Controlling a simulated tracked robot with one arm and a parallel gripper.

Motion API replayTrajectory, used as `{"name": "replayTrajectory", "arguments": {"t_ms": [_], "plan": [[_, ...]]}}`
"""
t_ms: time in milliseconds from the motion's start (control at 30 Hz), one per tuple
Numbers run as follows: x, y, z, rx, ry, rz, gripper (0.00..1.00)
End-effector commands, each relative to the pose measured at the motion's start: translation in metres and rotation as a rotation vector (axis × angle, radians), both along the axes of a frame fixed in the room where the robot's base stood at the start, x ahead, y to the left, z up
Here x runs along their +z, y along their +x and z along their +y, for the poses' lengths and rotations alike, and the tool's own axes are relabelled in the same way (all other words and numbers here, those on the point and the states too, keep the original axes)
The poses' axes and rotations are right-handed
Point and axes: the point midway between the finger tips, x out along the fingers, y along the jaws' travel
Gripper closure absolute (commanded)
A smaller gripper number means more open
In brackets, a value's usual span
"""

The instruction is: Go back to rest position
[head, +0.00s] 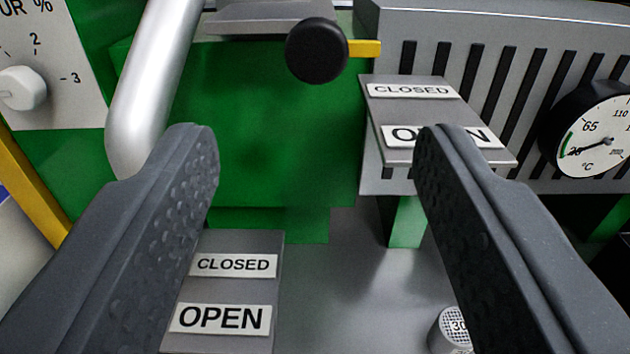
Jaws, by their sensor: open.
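My gripper (316,150) is in the head view with its two dark grey textured fingers spread wide apart. Nothing is between the fingers. Behind and above the gap is a black round knob (316,50) on a yellow bar; the fingertips are apart from it in the picture. The right fingertip overlaps a grey plate (395,105) with CLOSED and OPEN labels. The left finger covers part of a lower grey plate (265,255) with the same labels. No blue cable shows in this view.
A green panel (270,130) stands behind the gap. A silver pipe (150,90) runs at the left near a white dial (22,88). A vented grey panel (530,60) and a round temperature gauge (597,130) are at the right. A small cylinder (447,335) stands at the bottom.

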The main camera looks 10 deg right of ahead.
Motion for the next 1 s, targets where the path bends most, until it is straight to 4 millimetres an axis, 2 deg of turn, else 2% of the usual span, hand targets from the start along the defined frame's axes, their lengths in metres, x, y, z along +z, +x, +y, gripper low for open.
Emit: {"name": "replayTrajectory", "arguments": {"t_ms": [233, 367, 500, 667, 867, 1000], "plan": [[0.005, 0.001, 0.000, 0.002, 0.005, 0.001, 0.48], [0.031, 0.006, 0.000, 0.020, 0.032, 0.005, 0.48], [0.085, 0.012, -0.002, 0.060, 0.080, 0.018, 0.48], [0.152, 0.009, -0.003, 0.115, 0.121, 0.039, 0.48], [0.235, -0.010, -0.011, 0.178, 0.147, 0.067, 0.48], [0.292, -0.032, -0.019, 0.215, 0.148, 0.082, 0.48]]}}
